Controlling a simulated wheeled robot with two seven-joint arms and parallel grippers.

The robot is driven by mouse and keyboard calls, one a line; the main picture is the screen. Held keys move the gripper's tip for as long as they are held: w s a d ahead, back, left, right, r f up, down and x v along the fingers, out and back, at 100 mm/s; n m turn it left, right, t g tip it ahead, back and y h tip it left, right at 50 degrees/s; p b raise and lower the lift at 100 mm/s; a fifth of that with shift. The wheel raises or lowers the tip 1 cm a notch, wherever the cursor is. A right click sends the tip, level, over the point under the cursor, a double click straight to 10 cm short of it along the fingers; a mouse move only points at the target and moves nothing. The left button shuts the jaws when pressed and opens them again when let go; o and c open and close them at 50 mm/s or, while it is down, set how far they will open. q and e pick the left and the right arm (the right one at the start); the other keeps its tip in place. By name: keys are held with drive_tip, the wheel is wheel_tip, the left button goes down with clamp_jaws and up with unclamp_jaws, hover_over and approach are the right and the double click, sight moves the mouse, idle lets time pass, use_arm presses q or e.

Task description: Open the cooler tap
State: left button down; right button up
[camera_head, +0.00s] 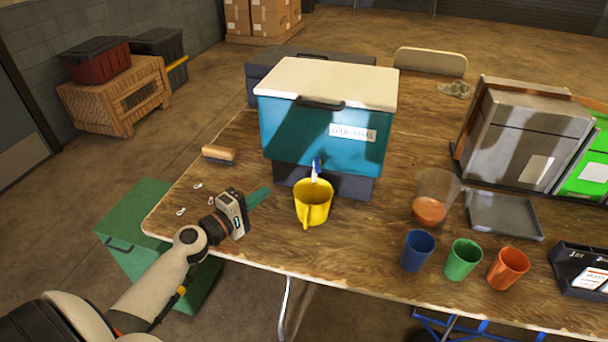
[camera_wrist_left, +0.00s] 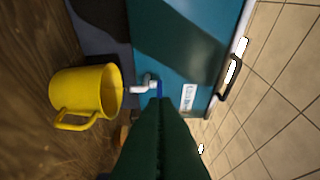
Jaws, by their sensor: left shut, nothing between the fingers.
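A teal cooler (camera_head: 322,136) with a white lid stands on a dark base on the wooden table. Its small tap (camera_head: 316,168), with a blue lever, is low on the front; the tap also shows in the left wrist view (camera_wrist_left: 146,84). A yellow mug (camera_head: 313,203) stands below the tap; it also shows in the left wrist view (camera_wrist_left: 86,92). My left gripper (camera_head: 264,194) is shut and empty, with green fingers, left of the mug and apart from it. In the left wrist view its fingers (camera_wrist_left: 161,102) point toward the tap. My right gripper is not in view.
Blue (camera_head: 418,250), green (camera_head: 463,260) and orange (camera_head: 508,268) cups stand at the table's front right. A clear container (camera_head: 436,198) and a grey tray (camera_head: 504,215) are behind them. A brush (camera_head: 219,154) lies left of the cooler. A metal box (camera_head: 525,135) stands at right.

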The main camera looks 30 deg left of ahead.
use_arm(q)
drive_tip(key=p, duration=0.3)
approach(314, 163)
drive_tip(key=a+x, duration=0.1)
drive_tip(key=x, duration=0.1)
drive_tip(key=shift+w+d+r+p, duration=0.1)
drive_tip(key=shift+w+d+p, duration=0.05)
drive_tip(key=shift+w+d, duration=0.5)
drive_tip(key=shift+w+d+r+p, duration=0.15)
drive_tip(key=shift+w+d, duration=0.25)
drive_tip(key=shift+d, duration=0.35)
